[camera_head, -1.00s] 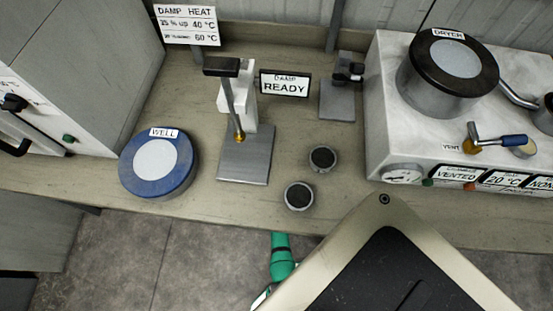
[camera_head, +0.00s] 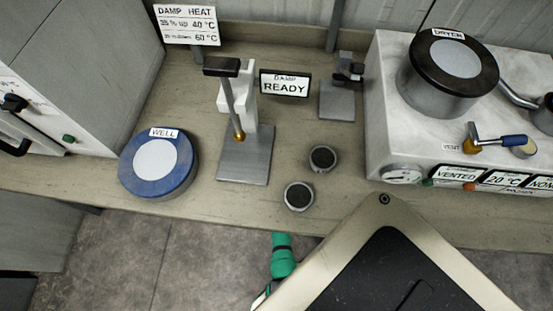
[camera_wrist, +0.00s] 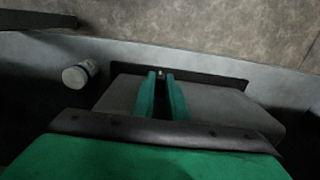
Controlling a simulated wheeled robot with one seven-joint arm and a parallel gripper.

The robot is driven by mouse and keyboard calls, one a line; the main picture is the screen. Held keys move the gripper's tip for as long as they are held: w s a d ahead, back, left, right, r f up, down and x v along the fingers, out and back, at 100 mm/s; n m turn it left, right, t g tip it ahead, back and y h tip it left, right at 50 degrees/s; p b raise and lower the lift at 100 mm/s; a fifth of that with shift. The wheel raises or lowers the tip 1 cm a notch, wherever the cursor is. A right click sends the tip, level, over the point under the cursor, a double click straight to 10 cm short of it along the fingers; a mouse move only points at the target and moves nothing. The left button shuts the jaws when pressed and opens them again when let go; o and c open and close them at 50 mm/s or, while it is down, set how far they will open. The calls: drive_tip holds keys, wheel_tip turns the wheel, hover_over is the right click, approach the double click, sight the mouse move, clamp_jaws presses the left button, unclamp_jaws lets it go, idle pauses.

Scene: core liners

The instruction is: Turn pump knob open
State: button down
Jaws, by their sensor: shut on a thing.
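My gripper (camera_wrist: 162,84) shows in the wrist view, its two green fingers close together and pointing at a dark strip on a grey box (camera_wrist: 215,105). The fingers are shut on a small pale thing (camera_wrist: 160,73) at their tips, which seems to be the pump knob. The fingers cover most of it, so its turn position cannot be read. In the head view the knob is not visible, and only a green part of my arm shows below the bench edge.
A white round cylinder (camera_wrist: 77,75) stands left of the grey box. On the bench (camera_head: 110,208) are a blue-rimmed well (camera_head: 133,183), a stand (camera_head: 243,168), two small dark-topped cups (camera_head: 299,196) and a dryer (camera_head: 425,94) on a white unit (camera_head: 400,150). Bare floor (camera_head: 150,260) shows in front.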

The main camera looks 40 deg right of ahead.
drive_tip(key=shift+s, duration=0.1)
drive_tip(key=shift+s+d+f+t+y, duration=0.1)
drive_tip(key=shift+s+d+t+y, duration=0.1)
drive_tip(key=shift+t+y, duration=0.6)
drive_tip(key=shift+s+d+f+t+y, duration=0.1)
drive_tip(key=shift+s+d+t+y, duration=0.15)
drive_tip(key=shift+t+y, duration=0.55)
drive_tip(key=shift+s+d+f+t+y, duration=0.15)
drive_tip(key=shift+t+y, duration=0.35)
drive_tip(key=shift+t, duration=0.5)
drive_tip(key=shift+s+y, duration=0.15)
drive_tip(key=shift+y, duration=0.15)
drive_tip(key=c, duration=1.8)
unclamp_jaws()
drive_tip(key=shift+d, duration=0.1)
drive_tip(key=shift+o, duration=0.2)
drive_tip(key=v, duration=1)
drive_tip(key=shift+s+r, duration=0.25)
drive_tip(key=shift+s, duration=0.05)
